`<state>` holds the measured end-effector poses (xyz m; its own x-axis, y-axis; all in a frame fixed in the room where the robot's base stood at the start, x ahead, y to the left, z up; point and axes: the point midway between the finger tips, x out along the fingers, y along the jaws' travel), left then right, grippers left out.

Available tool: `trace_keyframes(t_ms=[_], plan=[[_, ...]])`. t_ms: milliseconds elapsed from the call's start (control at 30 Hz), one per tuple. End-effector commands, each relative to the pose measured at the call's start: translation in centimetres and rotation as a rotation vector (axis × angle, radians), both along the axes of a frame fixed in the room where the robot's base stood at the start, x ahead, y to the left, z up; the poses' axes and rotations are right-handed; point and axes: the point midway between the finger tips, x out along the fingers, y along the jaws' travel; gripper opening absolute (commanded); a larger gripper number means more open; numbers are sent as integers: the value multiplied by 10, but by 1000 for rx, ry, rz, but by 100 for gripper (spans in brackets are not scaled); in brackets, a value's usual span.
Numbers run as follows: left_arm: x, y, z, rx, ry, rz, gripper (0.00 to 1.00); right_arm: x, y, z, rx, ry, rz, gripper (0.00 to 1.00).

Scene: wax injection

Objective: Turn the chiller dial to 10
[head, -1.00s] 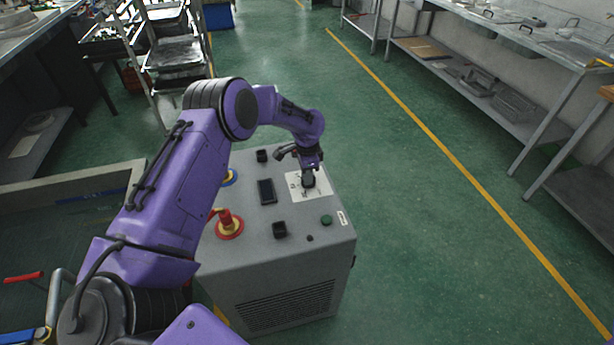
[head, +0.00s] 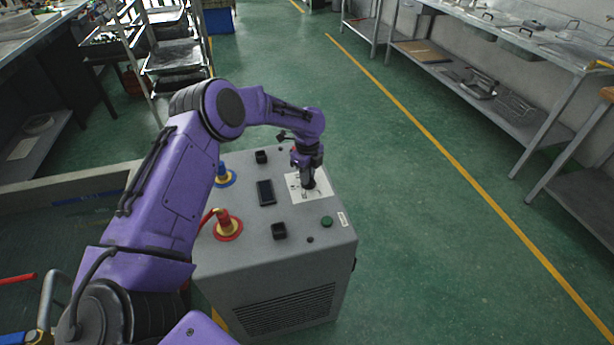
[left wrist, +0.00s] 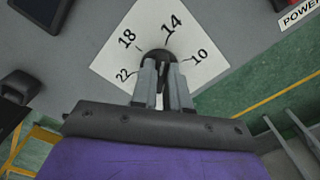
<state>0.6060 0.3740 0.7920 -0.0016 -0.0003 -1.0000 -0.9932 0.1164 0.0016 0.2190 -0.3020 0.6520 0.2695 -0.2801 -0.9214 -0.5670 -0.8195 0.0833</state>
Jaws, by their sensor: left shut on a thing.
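The chiller (head: 270,268) is a grey box with a control panel on top. Its dial (left wrist: 158,54) is a dark round knob on a white scale plate (left wrist: 120,50) marked 22, 18, 14 and 10. The plate also shows in the head view (head: 318,194). My left gripper (left wrist: 162,68) reaches down over the dial and is shut on it. In the left wrist view the fingers cover the lower part of the knob, and I cannot tell which number the dial points to. My right gripper is in neither view.
A red knob (head: 226,222) and a blue knob (head: 223,174) stand on the panel left of the dial. A dark display (head: 266,192) and a green button (head: 327,221) are close by. The green floor right of the chiller is clear up to the metal shelves (head: 500,105).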

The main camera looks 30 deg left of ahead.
Motion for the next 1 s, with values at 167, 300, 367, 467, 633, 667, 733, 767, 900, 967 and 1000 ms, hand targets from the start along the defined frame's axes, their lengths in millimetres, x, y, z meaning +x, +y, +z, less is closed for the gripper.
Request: trace_keyframes(t_ms=[167, 300, 367, 467, 633, 667, 733, 767, 900, 967, 1000], plan=[[3, 2, 2, 2, -7, -164, 0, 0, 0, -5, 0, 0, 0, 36], [4, 2, 2, 4, -8, -298, 0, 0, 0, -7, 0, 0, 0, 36], [4, 1, 2, 4, -8, -354, 0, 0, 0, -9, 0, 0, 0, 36], [4, 1, 2, 3, -8, -448, 0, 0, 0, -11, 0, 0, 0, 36], [5, 1, 2, 4, -8, -611, 0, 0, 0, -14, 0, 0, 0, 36], [6, 1, 2, 4, -9, -638, 0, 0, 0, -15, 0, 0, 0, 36], [6, 0, 3, 4, -9, -702, 0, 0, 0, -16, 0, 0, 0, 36], [6, 0, 3, 5, -8, -729, 0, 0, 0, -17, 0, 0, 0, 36], [6, 0, 3, 6, -8, -848, 0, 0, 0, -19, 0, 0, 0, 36], [7, 0, 3, 6, -8, -893, 0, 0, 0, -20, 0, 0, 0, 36], [7, 0, 3, 6, -8, -921, 0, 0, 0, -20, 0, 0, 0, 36]])
